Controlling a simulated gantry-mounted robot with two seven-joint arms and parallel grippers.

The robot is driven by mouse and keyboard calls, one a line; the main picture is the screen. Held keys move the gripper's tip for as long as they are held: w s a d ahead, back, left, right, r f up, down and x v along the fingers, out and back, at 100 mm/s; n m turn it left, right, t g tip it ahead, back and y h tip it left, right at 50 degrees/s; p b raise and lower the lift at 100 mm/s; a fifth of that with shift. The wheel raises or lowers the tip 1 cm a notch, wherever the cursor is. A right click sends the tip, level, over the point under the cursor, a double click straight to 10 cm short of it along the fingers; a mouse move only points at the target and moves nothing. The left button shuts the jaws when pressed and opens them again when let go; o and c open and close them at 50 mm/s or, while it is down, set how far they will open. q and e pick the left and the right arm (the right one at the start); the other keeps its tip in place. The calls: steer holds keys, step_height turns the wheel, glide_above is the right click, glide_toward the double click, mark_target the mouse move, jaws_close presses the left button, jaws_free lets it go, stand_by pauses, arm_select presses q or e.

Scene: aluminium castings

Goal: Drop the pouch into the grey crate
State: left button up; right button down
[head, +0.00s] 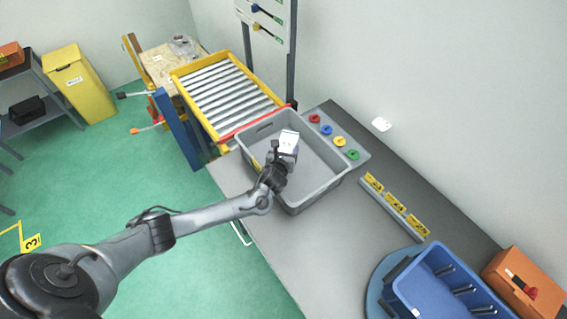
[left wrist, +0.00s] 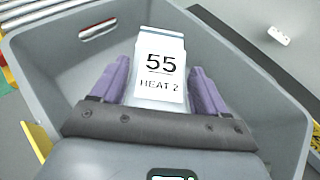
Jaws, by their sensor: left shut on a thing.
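The pouch (head: 288,143) is a small pale packet with a white label. In the left wrist view the pouch (left wrist: 160,65) reads "55 HEAT 2" and sits between purple finger pads. My left gripper (head: 283,160) is shut on it. The gripper and pouch are over the grey crate (head: 318,196), within its rim as seen from the head. The crate's walls also show around the gripper in the left wrist view (left wrist: 45,90). The crate's visible floor looks empty; part is hidden by the gripper. How high the pouch is above the floor I cannot tell. My right gripper is not in view.
A yellow-framed roller conveyor (head: 228,95) adjoins the crate's far left side. Coloured knobs on a grey panel (head: 334,131) stand behind the crate. A blue bin (head: 440,285) and an orange box (head: 525,283) are at the lower right. The bench front of the crate is clear.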

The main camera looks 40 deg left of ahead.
arm_select(q)
steer(key=o, duration=1.1)
steer(key=shift+f, duration=0.1)
steer(key=p+v, duration=0.1)
steer(key=v, duration=1)
steer(key=shift+f, duration=0.1)
